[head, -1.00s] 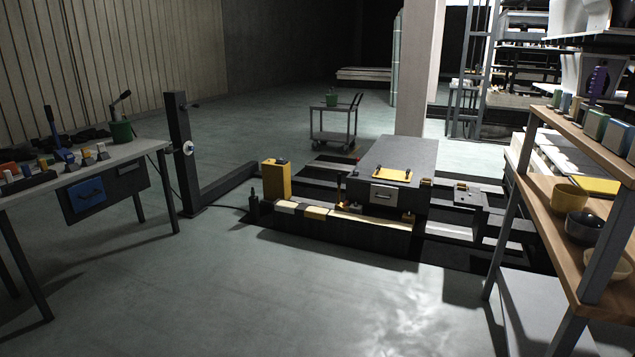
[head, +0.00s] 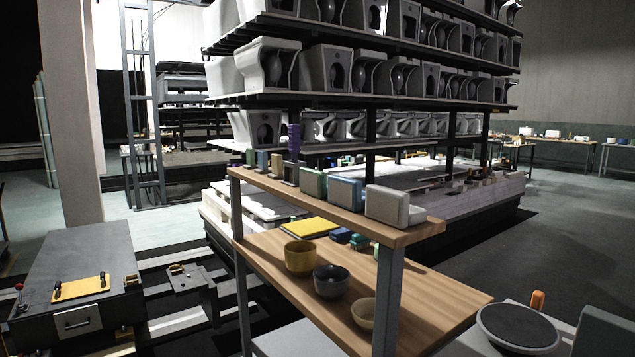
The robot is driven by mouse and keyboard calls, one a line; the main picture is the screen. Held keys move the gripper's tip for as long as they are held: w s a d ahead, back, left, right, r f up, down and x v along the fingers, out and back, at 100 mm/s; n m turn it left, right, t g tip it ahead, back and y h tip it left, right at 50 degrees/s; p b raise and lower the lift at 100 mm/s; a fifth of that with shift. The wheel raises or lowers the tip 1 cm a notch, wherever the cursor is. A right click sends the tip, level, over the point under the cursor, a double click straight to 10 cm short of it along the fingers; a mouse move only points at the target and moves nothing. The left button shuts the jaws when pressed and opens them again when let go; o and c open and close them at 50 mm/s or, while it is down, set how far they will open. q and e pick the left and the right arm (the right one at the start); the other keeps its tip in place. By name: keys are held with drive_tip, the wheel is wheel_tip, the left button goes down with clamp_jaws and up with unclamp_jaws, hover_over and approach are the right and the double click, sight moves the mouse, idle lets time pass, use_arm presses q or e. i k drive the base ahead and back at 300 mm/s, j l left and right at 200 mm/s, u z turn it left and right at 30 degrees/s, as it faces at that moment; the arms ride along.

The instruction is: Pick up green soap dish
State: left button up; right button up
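I cannot pick out a green soap dish for certain. A small teal-green item (head: 359,242) lies on the lower wooden shelf, too small to tell its shape. A green-faced block (head: 313,187) stands upright on the upper shelf of the wooden rack. Neither of my grippers is in the head view.
The lower shelf (head: 440,302) holds a yellow bowl (head: 299,258), a dark bowl (head: 331,282) and a tan bowl (head: 364,312). A blue block (head: 345,192) and a pale block (head: 394,206) stand above. A kiln car (head: 480,205) loaded with sanitaryware is behind.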

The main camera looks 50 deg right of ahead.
sight(314, 183)
drive_tip(key=i+z, duration=0.2)
drive_tip(key=i, duration=0.5)
drive_tip(key=i+j+z, duration=0.1)
drive_tip(key=i+z, duration=0.15)
drive_tip(key=i, duration=0.45)
drive_tip(key=i+z, duration=0.3)
drive_tip(key=i, duration=0.9)
drive_tip(key=i+u, duration=0.1)
drive_tip(key=u, duration=7.65)
